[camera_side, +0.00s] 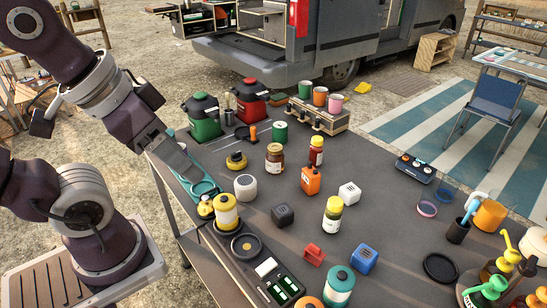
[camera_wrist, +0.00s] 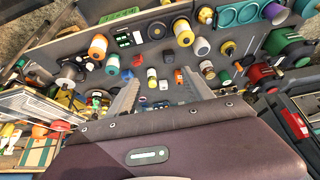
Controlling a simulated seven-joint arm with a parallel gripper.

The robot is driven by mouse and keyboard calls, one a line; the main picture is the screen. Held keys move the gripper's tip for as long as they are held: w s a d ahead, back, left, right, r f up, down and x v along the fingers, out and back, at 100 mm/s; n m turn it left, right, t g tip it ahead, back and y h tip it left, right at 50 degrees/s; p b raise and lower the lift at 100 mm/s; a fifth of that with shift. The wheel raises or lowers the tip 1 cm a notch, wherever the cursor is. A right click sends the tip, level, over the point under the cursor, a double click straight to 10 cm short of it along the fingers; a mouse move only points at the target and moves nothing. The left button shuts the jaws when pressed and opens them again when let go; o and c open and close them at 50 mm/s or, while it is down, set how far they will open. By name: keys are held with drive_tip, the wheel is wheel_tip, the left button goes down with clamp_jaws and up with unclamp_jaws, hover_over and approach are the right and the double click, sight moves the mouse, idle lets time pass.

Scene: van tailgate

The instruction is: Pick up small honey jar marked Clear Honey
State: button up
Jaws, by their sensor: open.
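The lettering is too small to read, so I cannot tell which is marked Clear Honey. My gripper (camera_wrist: 160,90) is open and empty, its two fingers apart. In the side view my gripper (camera_side: 185,163) is over the table's left edge, apart from both jars.
Close by are a white round speaker (camera_side: 245,187), an orange bottle (camera_side: 311,180), a red bottle (camera_side: 316,151), a dark cube (camera_side: 282,215) and a green can (camera_side: 280,132). A yellow lantern (camera_side: 226,211) stands near the left edge. Bare tabletop lies right of the white cube (camera_side: 349,193).

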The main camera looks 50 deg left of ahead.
drive_tip(key=shift+o, duration=0.2)
drive_tip(key=o, duration=0.4)
drive_tip(key=w+f+n+t, duration=0.2)
drive_tip(key=w+n, duration=0.1)
drive_tip(key=w, duration=1.3)
drive_tip(key=n+t+y, duration=0.1)
drive_tip(key=n+y, duration=0.4)
hover_over(275, 159)
drive_tip(key=s+d, duration=0.2)
drive_tip(key=d, duration=0.6)
wheel_tip(275, 159, down, 17)
drive_tip(key=a+f+y, duration=0.1)
drive_tip(key=a+f, duration=0.1)
drive_tip(key=a+f+t+y, duration=0.1)
drive_tip(key=f, duration=0.2)
drive_tip(key=a+f+y, duration=0.1)
drive_tip(key=a+f, duration=0.1)
drive_tip(key=f, duration=0.1)
drive_tip(key=shift+s+a+t, duration=0.3)
drive_tip(key=shift+s+t, duration=0.1)
drive_tip(key=shift+y, duration=0.3)
drive_tip(key=x, duration=0.7)
drive_tip(key=shift+s+a, duration=0.15)
drive_tip(key=shift+s, duration=0.05)
